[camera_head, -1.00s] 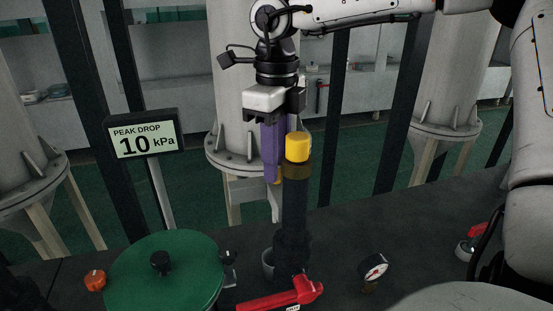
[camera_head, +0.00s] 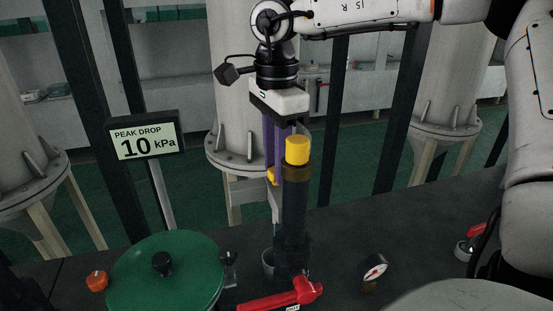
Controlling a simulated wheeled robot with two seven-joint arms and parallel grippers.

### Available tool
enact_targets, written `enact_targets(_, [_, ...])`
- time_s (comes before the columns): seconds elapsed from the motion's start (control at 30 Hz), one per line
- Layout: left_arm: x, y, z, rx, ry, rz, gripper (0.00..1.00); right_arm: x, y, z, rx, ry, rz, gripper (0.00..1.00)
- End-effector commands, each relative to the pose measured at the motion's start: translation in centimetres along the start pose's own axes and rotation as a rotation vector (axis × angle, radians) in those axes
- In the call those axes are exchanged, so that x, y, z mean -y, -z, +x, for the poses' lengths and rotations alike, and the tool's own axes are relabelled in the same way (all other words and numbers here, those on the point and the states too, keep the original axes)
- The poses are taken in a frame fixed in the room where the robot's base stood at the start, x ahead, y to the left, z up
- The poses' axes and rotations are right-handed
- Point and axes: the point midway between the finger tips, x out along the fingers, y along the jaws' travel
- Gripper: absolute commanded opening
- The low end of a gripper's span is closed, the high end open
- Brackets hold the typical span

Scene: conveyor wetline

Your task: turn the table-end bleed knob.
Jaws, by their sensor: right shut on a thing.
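My right gripper (camera_head: 275,172) points down behind the dark upright pipe (camera_head: 294,208), with its purple fingers partly hidden by that pipe and its yellow cap (camera_head: 297,150). It is shut on a small yellow knob, which I take to be the bleed knob (camera_head: 271,176), showing at the left of the fingertips. The grip itself is mostly hidden. A pale upright piece (camera_head: 276,204) shows below the knob. My left gripper is not in view.
The dark table (camera_head: 345,245) carries a green round lid (camera_head: 190,270), an orange knob (camera_head: 97,281), a red lever (camera_head: 270,301) and a pressure gauge (camera_head: 374,268). A display (camera_head: 146,142) reads PEAK DROP 10 kPa. A red-handled valve (camera_head: 468,245) stands at right.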

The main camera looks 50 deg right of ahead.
Motion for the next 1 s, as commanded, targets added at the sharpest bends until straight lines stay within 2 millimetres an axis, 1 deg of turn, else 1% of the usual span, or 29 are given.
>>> enact_targets(0.03, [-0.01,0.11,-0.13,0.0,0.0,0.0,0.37,0.11,-0.04,-0.25,0.002,0.005,-0.044,0.04])
enact_targets(0.6, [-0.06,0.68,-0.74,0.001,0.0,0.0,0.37,0.15,-0.07,-0.27,0.001,0.007,-0.584,0.04])
enact_targets(0.8, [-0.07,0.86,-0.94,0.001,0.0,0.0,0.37,0.13,-0.07,-0.23,0.002,0.006,-0.76,0.04])
enact_targets(1.0, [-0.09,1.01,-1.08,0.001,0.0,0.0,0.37,0.15,-0.07,-0.23,0.001,0.007,-0.901,0.04])
